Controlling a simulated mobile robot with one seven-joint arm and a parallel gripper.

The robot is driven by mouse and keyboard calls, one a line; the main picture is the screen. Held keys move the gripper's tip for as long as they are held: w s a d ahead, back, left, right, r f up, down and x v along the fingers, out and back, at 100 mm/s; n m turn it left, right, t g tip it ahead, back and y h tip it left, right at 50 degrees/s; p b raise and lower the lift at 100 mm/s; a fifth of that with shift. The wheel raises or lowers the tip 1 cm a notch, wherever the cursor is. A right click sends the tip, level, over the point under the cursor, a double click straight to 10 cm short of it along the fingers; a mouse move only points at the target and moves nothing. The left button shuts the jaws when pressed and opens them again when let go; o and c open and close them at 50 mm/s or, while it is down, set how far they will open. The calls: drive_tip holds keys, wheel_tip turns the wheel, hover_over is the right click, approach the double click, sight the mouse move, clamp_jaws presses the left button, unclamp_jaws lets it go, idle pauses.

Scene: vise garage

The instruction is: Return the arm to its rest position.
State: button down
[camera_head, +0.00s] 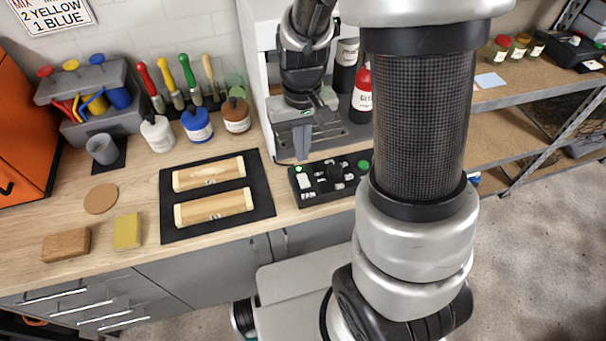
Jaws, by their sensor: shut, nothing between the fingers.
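My arm rises from my base at the lower right, its thick silver and black link filling the right of the head view. Its far end reaches over the workbench (150,255) to my gripper (302,157). The fingers point down, shut and empty, just behind and above the left end of a black control box (329,178). I cannot tell whether the fingertips touch anything. Part of the arm between the thick link and the wrist is outside the view.
A white machine frame (257,75) stands around my wrist. Left of the gripper, a black mat (168,205) holds two wooden pieces. Behind it stand paint bottles (198,126) and brushes. A grey shelf (500,98) stands at the right. Open floor (540,270) lies at the lower right.

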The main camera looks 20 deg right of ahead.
idle(0.4)
drive_tip(key=s+r+t, duration=0.2)
drive_tip(key=s+r, duration=0.4)
drive_tip(key=r, duration=0.5)
drive_tip(key=s+r+t, duration=0.3)
drive_tip(key=s+r, duration=0.2)
drive_tip(key=r, duration=0.6)
drive_tip(key=shift+s+t+p, duration=0.3)
drive_tip(key=shift+s+p, duration=0.1)
drive_tip(key=shift+p, duration=0.05)
